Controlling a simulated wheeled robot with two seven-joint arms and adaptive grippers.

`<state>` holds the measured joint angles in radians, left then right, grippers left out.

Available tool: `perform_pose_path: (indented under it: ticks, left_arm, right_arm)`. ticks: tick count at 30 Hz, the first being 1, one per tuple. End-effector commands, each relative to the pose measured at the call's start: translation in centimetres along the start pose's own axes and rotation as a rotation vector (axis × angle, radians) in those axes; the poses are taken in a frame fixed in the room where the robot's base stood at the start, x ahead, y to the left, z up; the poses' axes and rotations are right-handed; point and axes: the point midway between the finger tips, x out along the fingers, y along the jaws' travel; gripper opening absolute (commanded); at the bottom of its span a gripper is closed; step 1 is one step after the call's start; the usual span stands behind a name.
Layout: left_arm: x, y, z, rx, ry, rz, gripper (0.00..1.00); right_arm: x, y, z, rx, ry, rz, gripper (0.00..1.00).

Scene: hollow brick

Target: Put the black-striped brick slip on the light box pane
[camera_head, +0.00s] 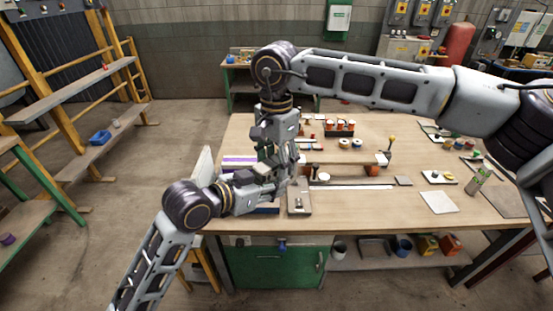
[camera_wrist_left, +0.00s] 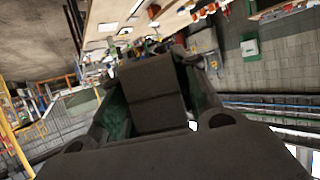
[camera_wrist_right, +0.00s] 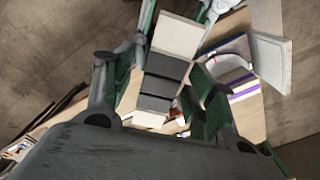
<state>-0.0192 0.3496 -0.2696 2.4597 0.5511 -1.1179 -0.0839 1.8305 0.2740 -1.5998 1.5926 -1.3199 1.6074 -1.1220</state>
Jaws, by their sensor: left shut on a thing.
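The black-striped brick slip (camera_wrist_right: 165,87) shows in the right wrist view as a pale block with broad dark bands. It also shows in the left wrist view (camera_wrist_left: 148,90), dark, between the fingers. My left gripper (camera_head: 277,187) is shut on it above the table's left part. My right gripper (camera_head: 280,158) comes down from above. Its fingers are on either side of the slip and look open; contact is unclear. In the head view the slip is mostly hidden by the grippers. A pale flat square (camera_head: 439,202) lies on the table's right; I cannot tell whether it is the light box pane.
A white panel (camera_head: 203,168) stands at the left end of the wooden table (camera_head: 370,217). A small grey plate with fittings (camera_head: 299,200) lies by the front edge.

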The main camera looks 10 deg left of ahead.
Motion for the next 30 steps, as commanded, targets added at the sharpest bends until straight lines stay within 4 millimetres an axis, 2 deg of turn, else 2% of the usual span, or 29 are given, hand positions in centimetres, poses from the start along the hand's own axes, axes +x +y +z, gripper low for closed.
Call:
perform_pose_path:
  ticks: [2,12,13,19,30]
  left_arm:
    - [-0.03,0.00,-0.07,0.000,0.002,0.000,0.00]
    - [-0.03,0.00,-0.07,0.000,0.002,0.000,0.00]
    - [-0.03,0.00,-0.07,0.000,0.002,0.000,0.32]
    - [-0.02,0.00,-0.05,0.000,0.001,0.000,0.56]
    - [0.04,0.03,0.22,-0.012,-0.005,0.004,0.56]
  right_arm:
    - [-0.01,0.00,0.00,0.000,0.000,0.000,0.46]
    - [-0.02,0.00,0.00,0.000,0.000,0.000,0.02]
    - [-0.07,-0.01,0.00,0.000,0.000,-0.001,0.00]
    - [-0.07,-0.02,0.00,0.000,0.000,-0.001,0.00]
    - [-0.07,-0.02,0.01,0.000,0.000,-0.001,0.00]
